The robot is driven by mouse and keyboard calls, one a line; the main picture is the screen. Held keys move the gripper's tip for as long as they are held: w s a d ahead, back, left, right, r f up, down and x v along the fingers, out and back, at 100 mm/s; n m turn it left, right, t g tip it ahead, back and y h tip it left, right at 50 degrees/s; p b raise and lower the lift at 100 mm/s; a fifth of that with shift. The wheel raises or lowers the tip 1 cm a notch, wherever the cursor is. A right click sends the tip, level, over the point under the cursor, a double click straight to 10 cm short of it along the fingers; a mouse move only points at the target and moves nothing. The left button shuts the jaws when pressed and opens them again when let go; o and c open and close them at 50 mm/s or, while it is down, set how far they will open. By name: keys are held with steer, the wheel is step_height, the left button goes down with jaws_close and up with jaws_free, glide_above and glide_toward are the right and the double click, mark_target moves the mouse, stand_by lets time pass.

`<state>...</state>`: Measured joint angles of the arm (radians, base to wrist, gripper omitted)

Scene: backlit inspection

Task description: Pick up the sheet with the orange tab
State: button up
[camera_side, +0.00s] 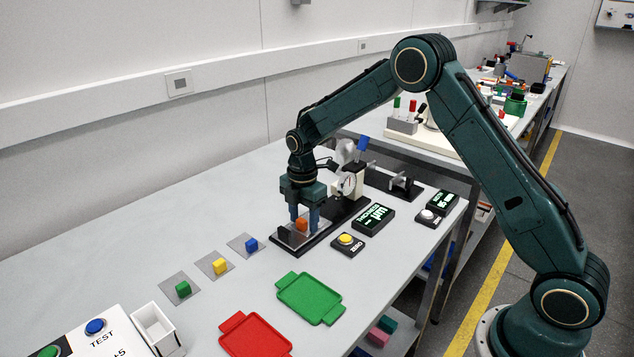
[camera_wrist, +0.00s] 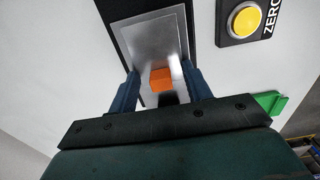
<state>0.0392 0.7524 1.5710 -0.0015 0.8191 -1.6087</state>
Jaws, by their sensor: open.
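The sheet with the orange tab (camera_side: 292,238) is a thin grey metal square lying on the black base of a gauge stand. In the wrist view the sheet (camera_wrist: 152,47) fills the space ahead of the fingers. Its orange tab (camera_side: 302,224) is a small block standing up from it; the tab also shows in the wrist view (camera_wrist: 161,79). My gripper (camera_side: 304,222) points down over the sheet. In the wrist view my gripper (camera_wrist: 160,85) is open, with one blue finger on each side of the tab. Whether the fingers touch the tab cannot be told.
Sheets with blue (camera_side: 251,244), yellow (camera_side: 219,266) and green (camera_side: 183,289) tabs lie left on the table. The dial gauge (camera_side: 348,184) stands close behind my gripper. Green (camera_side: 310,298) and red (camera_side: 255,336) trays lie in front. A yellow ZERO button (camera_side: 346,240) is at right.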

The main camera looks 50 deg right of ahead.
steer(key=c, duration=1.1)
steer(key=shift+o, duration=0.2)
steer(key=shift+r, duration=0.15)
step_height(320, 180, up, 20)
